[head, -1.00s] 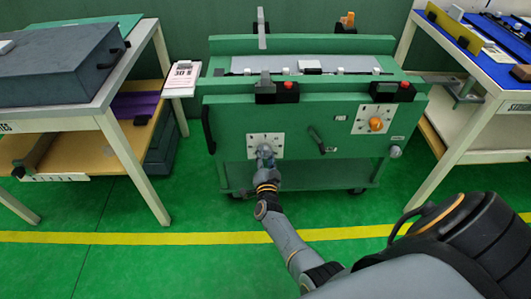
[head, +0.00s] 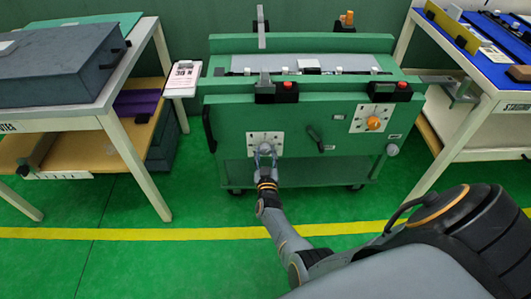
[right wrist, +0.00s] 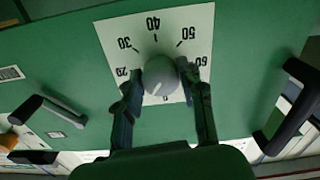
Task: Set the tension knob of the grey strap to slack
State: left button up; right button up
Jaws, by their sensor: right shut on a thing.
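A grey round knob (right wrist: 160,76) sits on a white dial plate (right wrist: 122,38) with printed numbers such as 30, 40 and 50. A light mark on the knob points to the lower left in the right wrist view. My right gripper (head: 266,151) is shut on this knob, one finger on each side, at the left of the green cart's front. It also shows in the right wrist view (right wrist: 174,84). An orange knob (head: 373,123) sits on a second white dial plate (head: 362,114) to the right. Grey strap material (head: 345,62) lies across the cart top. My left gripper is out of view.
The green cart (head: 230,118) has a dark lever handle (head: 315,137) between the dials and black boxes with red buttons on top. Tables (head: 120,88) stand on both sides. The green floor before the cart is clear.

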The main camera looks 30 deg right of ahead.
jog(key=n, duration=0.3)
jog(key=shift+n, duration=0.4)
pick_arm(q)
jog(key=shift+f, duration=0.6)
pick_arm(e)
jog(key=shift+n, duration=1.7)
jog(key=o, duration=1.2)
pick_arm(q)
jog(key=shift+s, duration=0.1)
